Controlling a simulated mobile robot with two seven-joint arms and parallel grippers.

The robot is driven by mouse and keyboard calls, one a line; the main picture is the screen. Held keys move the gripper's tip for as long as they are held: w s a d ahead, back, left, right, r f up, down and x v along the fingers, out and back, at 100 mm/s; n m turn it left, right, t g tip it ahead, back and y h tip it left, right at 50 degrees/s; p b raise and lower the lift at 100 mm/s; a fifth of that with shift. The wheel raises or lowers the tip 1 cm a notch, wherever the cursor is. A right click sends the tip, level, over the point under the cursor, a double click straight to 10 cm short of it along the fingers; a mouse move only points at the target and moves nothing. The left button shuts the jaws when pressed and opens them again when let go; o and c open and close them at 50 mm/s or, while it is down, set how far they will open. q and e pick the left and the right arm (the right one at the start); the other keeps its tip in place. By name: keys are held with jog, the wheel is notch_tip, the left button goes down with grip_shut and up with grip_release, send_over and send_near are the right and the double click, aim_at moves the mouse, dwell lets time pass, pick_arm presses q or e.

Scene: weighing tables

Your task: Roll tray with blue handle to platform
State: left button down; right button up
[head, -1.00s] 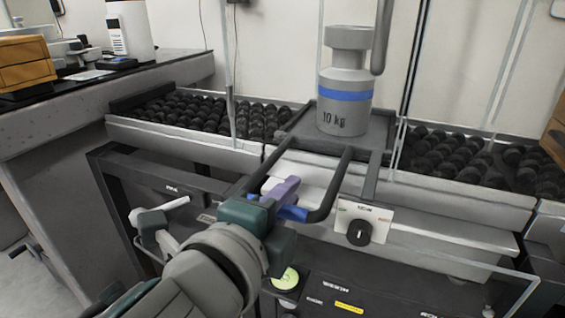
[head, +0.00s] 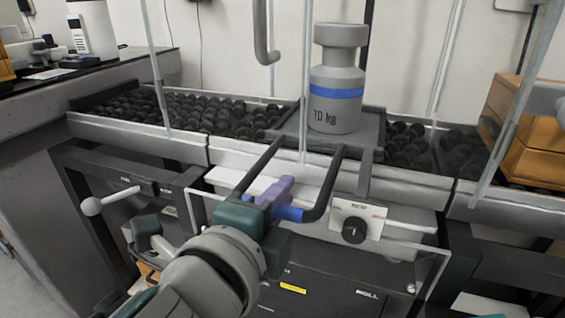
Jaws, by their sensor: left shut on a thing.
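A dark tray (head: 290,124) sits on the roller track at the picture's middle and carries a grey 10 kg weight (head: 338,118) with a blue band. Two dark bars run forward from it to a blue handle (head: 291,214). My left gripper (head: 271,203) is shut on the handle, its jaws covering the handle's left part. The platform cannot be told apart clearly. My right gripper is out of view.
Dark rollers (head: 205,110) stretch left of the tray, and more (head: 408,145) lie to its right. A wooden box (head: 520,135) stands at the right. Thin pale posts rise in front of the track. A knob panel (head: 377,224) is below the tray.

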pick_arm(q)
jog(key=c, duration=0.8)
grip_release()
jog(key=shift+c, duration=0.2)
jog(key=p+v, duration=0.3)
jog(key=v, duration=0.7)
